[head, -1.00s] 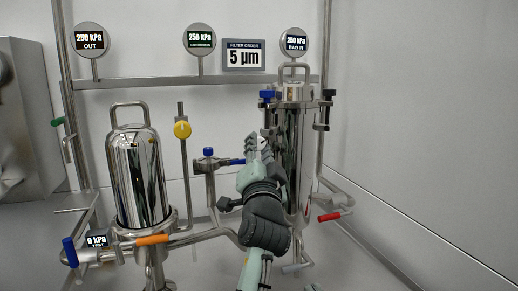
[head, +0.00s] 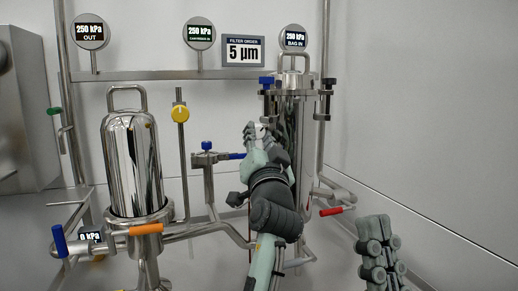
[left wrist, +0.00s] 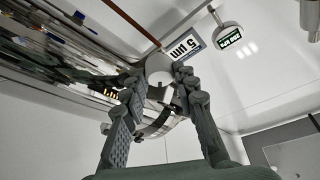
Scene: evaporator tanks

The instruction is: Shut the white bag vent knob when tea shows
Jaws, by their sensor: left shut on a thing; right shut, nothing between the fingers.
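The white bag vent knob (left wrist: 158,68) is between the fingertips of my left gripper (left wrist: 160,78) in the left wrist view. My left gripper (head: 258,132) is shut on it, in front of the tall steel bag housing (head: 305,140) in the head view. There only a small pale bit of the knob (head: 261,128) shows; the fingers hide the rest. The knob's turn and any tea at the vent cannot be made out. My right gripper (head: 375,228) is shut and empty at the lower right, apart from the equipment.
A domed cartridge housing (head: 132,165) stands at left. Blue (head: 237,156), orange (head: 146,229) and red (head: 331,212) valve handles and a yellow knob (head: 180,114) stick out around the pipes. The BAG IN gauge (head: 294,38) reads 250 kPa.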

